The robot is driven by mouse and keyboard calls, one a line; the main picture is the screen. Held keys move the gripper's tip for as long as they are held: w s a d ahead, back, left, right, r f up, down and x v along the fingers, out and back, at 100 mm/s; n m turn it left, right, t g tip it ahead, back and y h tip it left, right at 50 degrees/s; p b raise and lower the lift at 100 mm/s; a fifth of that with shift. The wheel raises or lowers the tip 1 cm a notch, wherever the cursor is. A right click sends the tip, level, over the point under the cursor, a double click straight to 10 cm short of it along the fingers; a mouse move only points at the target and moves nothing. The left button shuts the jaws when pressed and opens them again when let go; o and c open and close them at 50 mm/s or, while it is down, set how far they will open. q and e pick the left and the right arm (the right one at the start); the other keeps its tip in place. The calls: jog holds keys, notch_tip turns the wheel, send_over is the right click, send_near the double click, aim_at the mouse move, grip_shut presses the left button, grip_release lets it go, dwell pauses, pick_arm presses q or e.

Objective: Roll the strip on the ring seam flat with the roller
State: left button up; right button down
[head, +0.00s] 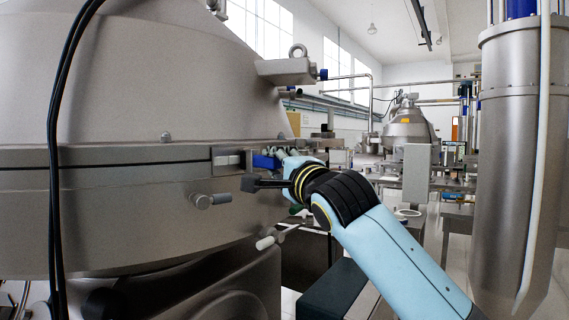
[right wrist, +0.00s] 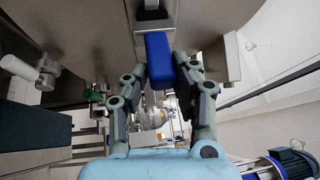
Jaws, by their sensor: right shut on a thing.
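The ring seam (head: 110,155) runs across the big steel separator at the left of the head view. A short pale strip (head: 228,160) lies along the seam in a dark-edged frame. A blue block (head: 266,162), seemingly the roller's handle, is just right of the strip. My right gripper (head: 284,167) reaches in from the right and is shut on it. In the right wrist view the blue handle (right wrist: 159,62) sits between the fingers of my right gripper (right wrist: 160,78). A dark part at its far end (right wrist: 153,14) is close to the steel surface; contact cannot be told. My left gripper is out of view.
A clamp knob (head: 205,200) and a light-tipped handle (head: 270,241) stick out below the seam. A lug with an eye bolt (head: 288,70) juts out above. Black cables (head: 55,150) hang at the left. A steel cylinder (head: 520,150) stands at the right.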

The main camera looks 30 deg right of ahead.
jog(key=shift+s+a+r, duration=0.1)
jog(key=shift+s+a, duration=0.1)
jog(key=shift+a, duration=0.55)
jog(key=shift+s+a+f, duration=0.1)
jog(key=shift+s+a, duration=0.05)
jog(key=shift+a, duration=0.65)
jog(key=shift+s+a+r, duration=0.1)
jog(key=shift+s+a, duration=0.1)
jog(key=shift+a, duration=0.55)
jog(key=s+d, duration=0.1)
jog(key=s, duration=0.5)
jog(key=shift+s+d, duration=0.35)
